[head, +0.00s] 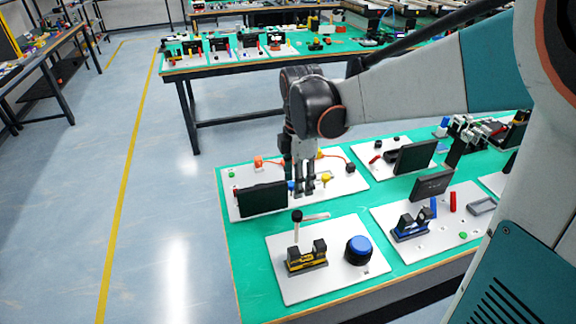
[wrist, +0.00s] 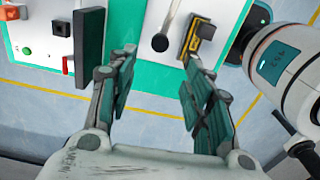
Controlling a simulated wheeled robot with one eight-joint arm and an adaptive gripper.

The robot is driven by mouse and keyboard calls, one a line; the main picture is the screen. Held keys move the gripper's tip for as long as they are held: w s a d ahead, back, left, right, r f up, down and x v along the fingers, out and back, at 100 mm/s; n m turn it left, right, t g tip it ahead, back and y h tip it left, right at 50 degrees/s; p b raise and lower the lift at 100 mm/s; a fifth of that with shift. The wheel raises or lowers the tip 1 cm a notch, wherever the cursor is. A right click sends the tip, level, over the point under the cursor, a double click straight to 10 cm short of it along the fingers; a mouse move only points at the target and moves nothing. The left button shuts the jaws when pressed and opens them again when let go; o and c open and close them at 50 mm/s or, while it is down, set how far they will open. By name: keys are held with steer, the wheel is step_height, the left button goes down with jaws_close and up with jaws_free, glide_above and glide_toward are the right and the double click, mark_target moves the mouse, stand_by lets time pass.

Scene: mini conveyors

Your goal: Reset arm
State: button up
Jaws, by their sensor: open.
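My gripper (head: 304,186) hangs from my bent arm above the front left part of the green table (head: 245,283), in the head view. In the wrist view my gripper (wrist: 160,85) shows its two fingers spread wide apart with nothing between them. Below it in the head view are white boards with mounted parts. A black screen (head: 262,199) stands to its left, and a black-topped lever (head: 297,217) stands just in front of it. I cannot tell whether the fingertips touch anything.
The front board holds a yellow and black block (head: 307,257) and a blue round button (head: 358,249). Another board carries a blue and black block (head: 411,226) and a red piece (head: 453,202). A second green table (head: 225,66) stands behind. The floor (head: 165,190) on the left is clear.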

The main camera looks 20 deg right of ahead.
steer(key=s+r+m+t, duration=0.2)
steer(key=s+m+t, duration=0.1)
steer(key=s+m, duration=0.4)
steer(key=s+r+m+t, duration=0.3)
steer(key=s+m, duration=0.5)
steer(key=m, duration=0.3)
steer(key=shift+s+d+r+t, duration=0.2)
steer(key=shift+r+t, duration=0.15)
steer(key=shift+t, duration=0.25)
